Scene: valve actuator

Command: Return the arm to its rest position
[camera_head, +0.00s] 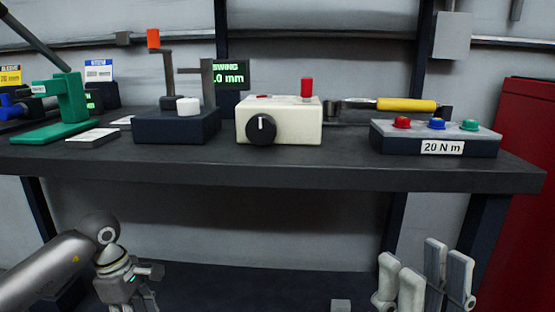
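My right gripper (424,276) is at the lower right, below the front edge of the bench. Its pale fingers point up and stand apart, with nothing between them. My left arm comes in from the lower left, and my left gripper (130,288) hangs at the bottom edge of the picture. Its fingertips are cut off or too small to read. Both grippers are clear of the things on the bench.
The dark bench (270,172) holds a green press (70,105), a dark block with a crank (178,125), a cream box with a black knob (300,120), a yellow-handled wrench (405,105) and a "20 N m" button box (440,147). A red cabinet (525,130) stands right.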

